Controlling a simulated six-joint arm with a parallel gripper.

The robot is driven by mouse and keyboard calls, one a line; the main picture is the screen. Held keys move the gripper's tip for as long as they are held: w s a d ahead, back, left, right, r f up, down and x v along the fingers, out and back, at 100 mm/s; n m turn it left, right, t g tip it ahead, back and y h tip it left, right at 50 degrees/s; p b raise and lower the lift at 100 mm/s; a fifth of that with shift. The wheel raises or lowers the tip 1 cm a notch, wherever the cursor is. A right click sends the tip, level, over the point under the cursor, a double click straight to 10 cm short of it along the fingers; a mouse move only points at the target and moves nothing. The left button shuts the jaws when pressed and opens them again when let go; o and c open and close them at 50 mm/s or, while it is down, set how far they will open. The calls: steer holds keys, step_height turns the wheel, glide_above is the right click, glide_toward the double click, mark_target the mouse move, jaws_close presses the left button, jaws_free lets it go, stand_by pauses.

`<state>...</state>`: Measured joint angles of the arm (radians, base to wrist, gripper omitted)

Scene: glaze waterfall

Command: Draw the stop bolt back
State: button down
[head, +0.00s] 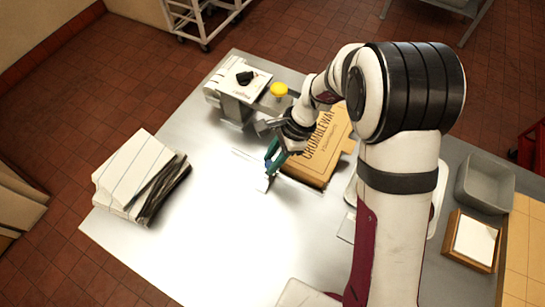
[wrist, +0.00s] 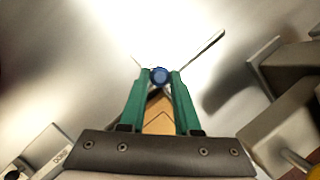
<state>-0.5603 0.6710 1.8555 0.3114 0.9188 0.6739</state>
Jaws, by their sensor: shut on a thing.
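My gripper (head: 271,164) is low over the steel table, in front of the brown box. In the wrist view its two green fingers (wrist: 158,84) are shut on a round blue knob (wrist: 159,76), which appears to be the stop bolt's. Thin pale strips run from beside the knob to the upper left and upper right. In the head view the knob is hidden by the fingers, and a small pale piece shows just below them. How far the bolt is drawn cannot be told.
A brown printed box (head: 325,150) lies close right of my gripper. A white stack (head: 140,175) is at left, a grey bin (head: 485,182) at right. The table's front middle is clear.

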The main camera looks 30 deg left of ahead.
steer(key=shift+s, duration=2.3)
steer(key=c, duration=0.6)
jaws_free()
steer(key=shift+w, duration=0.1)
steer(key=v, duration=1.5)
steer(key=shift+r, duration=0.4)
steer(key=shift+d, duration=0.15)
